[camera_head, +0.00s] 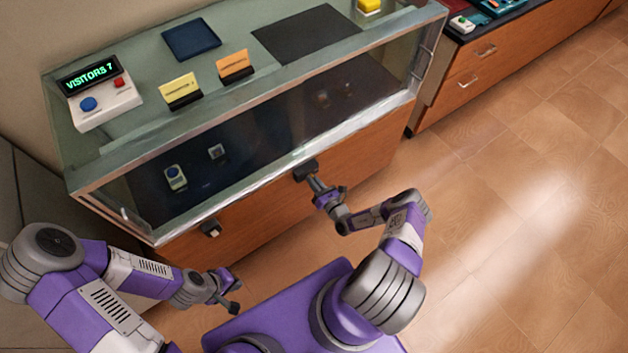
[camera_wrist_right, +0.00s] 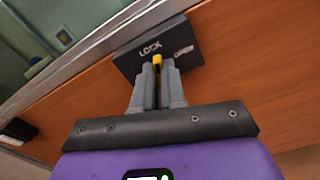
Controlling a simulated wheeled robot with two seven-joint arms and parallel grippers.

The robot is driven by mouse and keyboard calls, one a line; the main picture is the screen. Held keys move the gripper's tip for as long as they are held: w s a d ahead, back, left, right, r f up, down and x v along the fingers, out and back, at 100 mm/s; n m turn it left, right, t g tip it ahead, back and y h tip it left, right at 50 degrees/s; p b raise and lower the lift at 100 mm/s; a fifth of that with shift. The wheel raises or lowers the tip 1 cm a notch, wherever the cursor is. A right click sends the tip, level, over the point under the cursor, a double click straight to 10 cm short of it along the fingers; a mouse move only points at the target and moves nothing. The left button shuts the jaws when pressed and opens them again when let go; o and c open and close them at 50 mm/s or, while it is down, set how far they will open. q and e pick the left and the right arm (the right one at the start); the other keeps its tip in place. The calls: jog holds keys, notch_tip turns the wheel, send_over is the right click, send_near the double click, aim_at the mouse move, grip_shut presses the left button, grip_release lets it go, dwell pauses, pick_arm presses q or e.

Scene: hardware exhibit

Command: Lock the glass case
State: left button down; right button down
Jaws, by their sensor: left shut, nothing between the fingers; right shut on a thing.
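The glass case (camera_head: 240,200) has a glass top and front over a wooden base. A dark lock block (camera_head: 305,169) sits on the wooden front under the glass. In the right wrist view the lock block (camera_wrist_right: 180,38) reads "LOCK" and a second, less legible word to its right. My right gripper (camera_head: 315,184) is at this block, and its fingers (camera_wrist_right: 158,70) are shut on a small yellow key-like piece (camera_wrist_right: 157,60) at the block's lower edge. My left gripper (camera_head: 236,295) is shut and empty, low in front of the case's left part.
A second dark fitting (camera_head: 210,228) is on the wooden front further left. A visitor counter (camera_head: 100,95), cards and dark pads lie on the glass top. A wooden drawer cabinet (camera_head: 490,60) stands at the right. The floor at right is clear.

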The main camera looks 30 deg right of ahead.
jog(key=shift+n+p, duration=0.45)
jog(key=shift+n, duration=1.45)
jog(key=c, duration=1.2)
grip_release()
jog(key=shift+s, duration=0.15)
jog(key=s+p, duration=0.1)
jog(key=s, duration=0.6)
jog(key=shift+s+d, duration=0.15)
jog(key=shift+d, duration=0.15)
jog(key=shift+a, duration=0.1)
